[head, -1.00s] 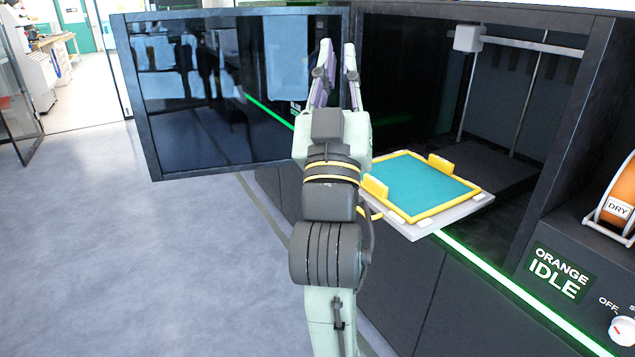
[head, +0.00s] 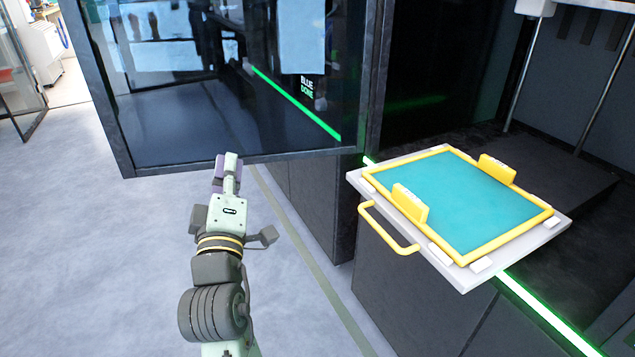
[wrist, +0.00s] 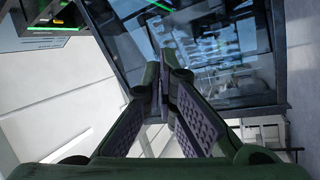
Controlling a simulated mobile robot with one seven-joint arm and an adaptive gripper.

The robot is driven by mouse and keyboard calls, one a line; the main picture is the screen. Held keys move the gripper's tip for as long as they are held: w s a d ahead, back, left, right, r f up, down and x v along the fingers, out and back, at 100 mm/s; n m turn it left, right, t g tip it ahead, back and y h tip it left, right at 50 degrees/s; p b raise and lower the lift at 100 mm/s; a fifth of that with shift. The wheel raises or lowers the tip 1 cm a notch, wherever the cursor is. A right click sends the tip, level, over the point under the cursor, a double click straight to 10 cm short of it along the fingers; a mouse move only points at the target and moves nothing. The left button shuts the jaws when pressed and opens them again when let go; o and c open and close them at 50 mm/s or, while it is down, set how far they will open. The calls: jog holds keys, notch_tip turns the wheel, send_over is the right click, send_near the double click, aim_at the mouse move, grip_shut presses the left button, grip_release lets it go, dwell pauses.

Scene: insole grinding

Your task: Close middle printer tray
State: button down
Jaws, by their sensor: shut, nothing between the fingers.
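The printer tray (head: 362,182) is a light grey plate carrying a teal sheet (head: 470,195) in a yellow frame. It sticks out of the open dark printer in the head view, with a yellow loop handle (head: 392,232) on its near left side. My gripper (head: 228,160) is shut and empty, left of the tray and apart from it, in front of the lower edge of the open glass door. In the wrist view my gripper (wrist: 160,85) shows its fingers close together before a dark glass panel. The tray is not clearly seen there.
The printer's glass door (head: 230,100) stands open at the left. The printer chamber (head: 570,165) is open behind the tray, with a green light strip (head: 545,310) along its front edge. Grey floor (head: 110,250) is clear at the left.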

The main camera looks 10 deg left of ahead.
jog(key=w+d+f+g+h, duration=0.3)
jog(key=d+f+h, duration=0.5)
jog(key=d+f, duration=0.4)
jog(key=w+d+p, duration=0.1)
jog(key=w+d, duration=0.4)
jog(key=w, duration=0.7)
jog(key=shift+p, duration=0.4)
jog(key=shift+w+f, duration=0.1)
